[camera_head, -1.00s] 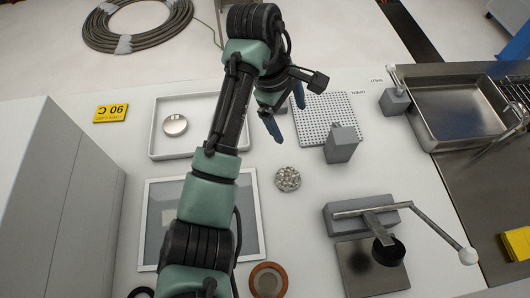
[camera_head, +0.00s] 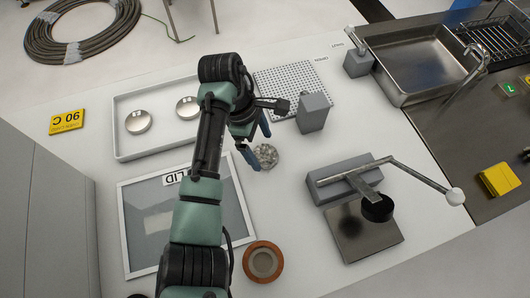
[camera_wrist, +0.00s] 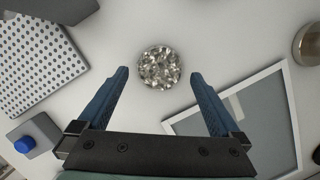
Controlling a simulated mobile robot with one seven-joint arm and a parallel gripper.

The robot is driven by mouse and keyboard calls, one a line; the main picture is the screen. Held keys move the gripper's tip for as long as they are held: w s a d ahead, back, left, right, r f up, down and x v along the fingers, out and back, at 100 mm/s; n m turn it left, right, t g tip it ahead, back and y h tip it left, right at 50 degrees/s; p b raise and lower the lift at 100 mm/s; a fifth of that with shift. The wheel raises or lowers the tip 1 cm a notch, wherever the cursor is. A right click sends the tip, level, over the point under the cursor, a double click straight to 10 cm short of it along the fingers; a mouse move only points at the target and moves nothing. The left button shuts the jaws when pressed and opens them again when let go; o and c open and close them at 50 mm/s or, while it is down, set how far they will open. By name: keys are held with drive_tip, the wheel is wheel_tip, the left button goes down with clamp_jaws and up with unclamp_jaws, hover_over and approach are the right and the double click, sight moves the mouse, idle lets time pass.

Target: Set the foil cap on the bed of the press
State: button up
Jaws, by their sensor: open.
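The foil cap (camera_head: 266,156) is a small round crumpled silver piece lying on the white bench in the head view. In the wrist view the foil cap (camera_wrist: 160,67) lies just beyond and between the fingertips. My gripper (camera_head: 258,146) is open and empty, its two blue fingers (camera_wrist: 160,82) spread on either side and apart from the cap. The press (camera_head: 345,180) stands to the right, with a grey body, a long lever ending in a white knob and a black round ram. Its flat metal bed (camera_head: 362,238) is bare apart from the ram above it.
A white tray (camera_head: 118,151) with metal discs is at the back left, and a framed lid panel (camera_head: 143,241) lies before it. A perforated plate (camera_head: 283,84) and grey block (camera_head: 313,113) stand behind the cap. An orange-brown ring (camera_head: 250,262) lies in front. Bench between cap and press is clear.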

drive_tip(key=shift+x, duration=1.05)
drive_tip(key=c, duration=1.3)
drive_tip(key=shift+r, duration=0.15)
drive_tip(key=shift+c, duration=0.2)
